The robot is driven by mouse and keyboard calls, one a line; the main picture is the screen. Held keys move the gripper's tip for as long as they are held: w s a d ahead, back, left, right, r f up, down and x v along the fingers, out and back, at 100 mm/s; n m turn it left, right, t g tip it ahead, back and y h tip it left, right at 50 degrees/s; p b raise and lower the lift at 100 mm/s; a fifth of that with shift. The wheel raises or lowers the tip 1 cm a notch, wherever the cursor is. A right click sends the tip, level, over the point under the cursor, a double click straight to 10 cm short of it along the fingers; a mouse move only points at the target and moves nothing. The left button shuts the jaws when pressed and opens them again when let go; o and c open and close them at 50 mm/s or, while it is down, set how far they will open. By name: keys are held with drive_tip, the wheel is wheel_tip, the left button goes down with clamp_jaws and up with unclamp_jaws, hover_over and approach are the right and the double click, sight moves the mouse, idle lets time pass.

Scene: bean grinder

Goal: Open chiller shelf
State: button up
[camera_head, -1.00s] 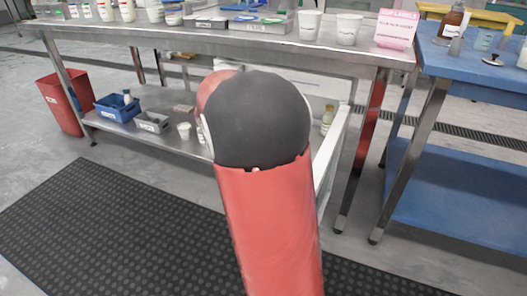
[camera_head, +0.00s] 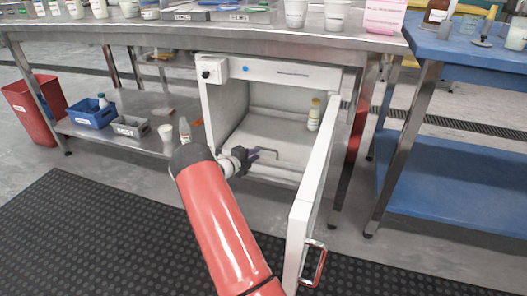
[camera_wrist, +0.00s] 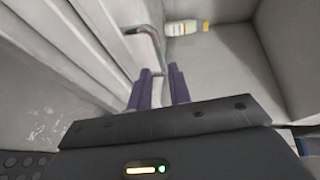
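The white chiller (camera_head: 225,70) stands under the steel bench in the head view, its door (camera_head: 308,200) swung open toward me on the right. Inside, a pale shelf (camera_head: 270,140) carries a small bottle with a yellow cap (camera_head: 314,114) at the back right. The bottle also shows in the wrist view (camera_wrist: 182,27). A thin bent metal handle (camera_head: 266,151) is at the shelf's front; it shows in the wrist view (camera_wrist: 148,32). My gripper (camera_head: 252,156) is at the chiller's opening, left of the handle. Its fingers (camera_wrist: 160,74) are apart and empty, just short of the handle.
The steel bench top (camera_head: 130,28) is above. Blue (camera_head: 92,113) and grey bins (camera_head: 132,126) and a white cup (camera_head: 166,132) sit on the lower shelf at left. A blue table (camera_head: 440,190) stands at right.

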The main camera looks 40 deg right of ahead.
sight(266, 149)
drive_tip(key=b+x, duration=0.1)
drive_tip(key=x, duration=0.6)
drive_tip(key=shift+d+f, duration=0.1)
drive_tip(key=shift+d, duration=0.25)
drive_tip(key=shift+c, duration=0.3)
clamp_jaws()
